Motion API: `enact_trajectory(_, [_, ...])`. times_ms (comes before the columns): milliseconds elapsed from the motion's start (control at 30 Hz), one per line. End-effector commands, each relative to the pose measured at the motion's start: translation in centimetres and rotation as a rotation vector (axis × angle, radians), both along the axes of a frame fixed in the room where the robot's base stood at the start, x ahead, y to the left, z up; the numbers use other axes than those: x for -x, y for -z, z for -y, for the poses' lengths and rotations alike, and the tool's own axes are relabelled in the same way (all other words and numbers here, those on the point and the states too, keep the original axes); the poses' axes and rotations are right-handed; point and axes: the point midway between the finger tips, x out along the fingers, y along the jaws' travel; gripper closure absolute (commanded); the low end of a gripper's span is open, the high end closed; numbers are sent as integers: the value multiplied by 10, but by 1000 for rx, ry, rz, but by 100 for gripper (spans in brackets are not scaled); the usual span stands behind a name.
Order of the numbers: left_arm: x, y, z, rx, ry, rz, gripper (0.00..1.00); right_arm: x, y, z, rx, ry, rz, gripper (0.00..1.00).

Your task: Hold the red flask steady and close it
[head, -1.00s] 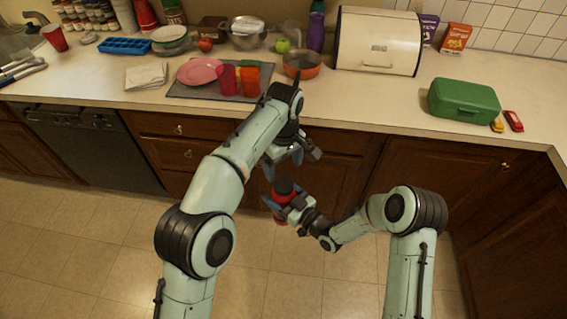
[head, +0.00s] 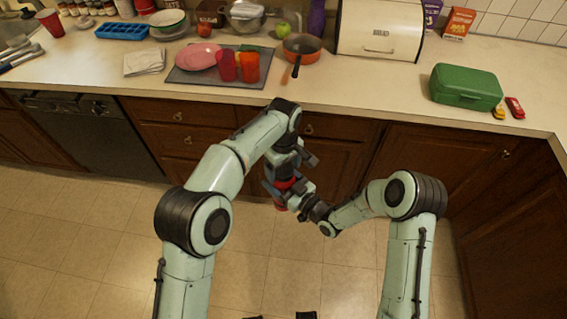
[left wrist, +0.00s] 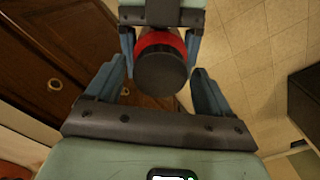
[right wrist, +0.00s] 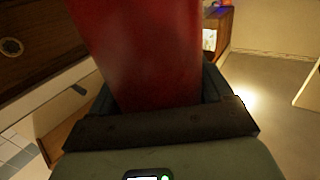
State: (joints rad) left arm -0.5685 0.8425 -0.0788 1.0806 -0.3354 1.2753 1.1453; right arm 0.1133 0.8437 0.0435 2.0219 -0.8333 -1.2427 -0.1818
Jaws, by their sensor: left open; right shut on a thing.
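The red flask (right wrist: 142,50) is held in front of the counter in my right gripper (head: 294,194), which is shut on its body. It fills much of the right wrist view, and a little red (head: 287,184) shows in the head view. In the left wrist view its black cap (left wrist: 162,75) sits at the end of the flask, with a red band (left wrist: 160,40) behind it. How tightly the cap sits cannot be told. My left gripper (left wrist: 161,72) is open above the flask, with one finger on either side of the cap and gaps showing.
Cupboard doors (head: 328,160) stand close behind the grippers. On the counter (head: 380,105) are an orange pan (head: 301,46) with its handle toward me, a grey mat (head: 190,78) with cups and a pink plate, and a green box (head: 465,88). The floor (head: 90,240) is clear.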

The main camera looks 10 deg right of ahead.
Motion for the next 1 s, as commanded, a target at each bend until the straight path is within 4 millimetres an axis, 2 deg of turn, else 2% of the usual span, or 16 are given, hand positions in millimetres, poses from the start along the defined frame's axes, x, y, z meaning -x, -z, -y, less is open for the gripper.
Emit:
enact_trajectory(133, [0, 0, 0, 0, 0, 0, 18, 0, -1, 0, -1, 0, 3, 100])
enact_trajectory(300, [0, 0, 0, 0, 0, 0, 73, 0, -1, 0, -1, 0, 3, 100])
enact_trajectory(467, [0, 0, 0, 0, 10, 0, 76, 0, -1, 0, -1, 0, 3, 100])
enact_trajectory(567, [0, 0, 0, 1, 92, 0, 76, 0, -1, 0, -1, -1, 3, 100])
enact_trajectory(667, [0, 0, 0, 1, 275, -1, 76, 0, -1, 0, -1, -1, 3, 100])
enact_trajectory(1000, [0, 0, 0, 1, 1080, -2, 76, 0, -1, 0, -1, -1, 3, 100])
